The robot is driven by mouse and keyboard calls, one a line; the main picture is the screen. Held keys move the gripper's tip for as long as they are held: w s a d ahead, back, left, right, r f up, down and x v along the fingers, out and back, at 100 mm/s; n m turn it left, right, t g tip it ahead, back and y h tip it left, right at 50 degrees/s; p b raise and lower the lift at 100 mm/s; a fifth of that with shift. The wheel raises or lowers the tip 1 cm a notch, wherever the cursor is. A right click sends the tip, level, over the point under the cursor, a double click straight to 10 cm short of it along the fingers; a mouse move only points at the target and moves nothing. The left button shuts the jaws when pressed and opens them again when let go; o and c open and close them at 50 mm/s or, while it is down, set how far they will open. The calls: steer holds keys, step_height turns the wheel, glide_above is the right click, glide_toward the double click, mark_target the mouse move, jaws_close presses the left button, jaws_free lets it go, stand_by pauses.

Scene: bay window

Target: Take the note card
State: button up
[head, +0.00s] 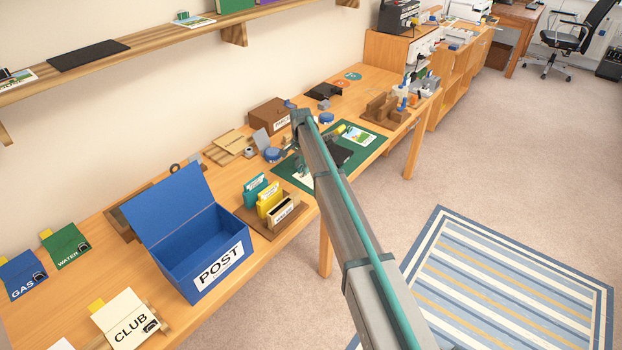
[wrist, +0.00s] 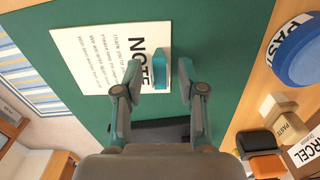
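The note card (wrist: 95,57) is white with NOTE printed on it and lies flat on the green mat (wrist: 225,30) in the wrist view. A teal tab (wrist: 160,72) stands at its edge. My gripper (wrist: 158,82) is open, with one finger on each side of the tab and a gap visible on both sides. In the head view, a white corner that looks like the card (head: 303,179) shows on the mat; my arm hides the rest and most of the gripper.
A dark flat object (wrist: 160,131) lies on the mat close to the gripper. A blue round tub (wrist: 301,52) stands beside the mat. A picture card (head: 360,137), a letter rack (head: 270,205) and the blue POST box (head: 205,260) are on the desk.

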jaws_close()
steer(key=shift+r+p, duration=0.35)
steer(key=shift+r, duration=0.55)
stand_by(0.4)
steer(key=shift+r+p, duration=0.6)
steer(key=shift+r, duration=1.05)
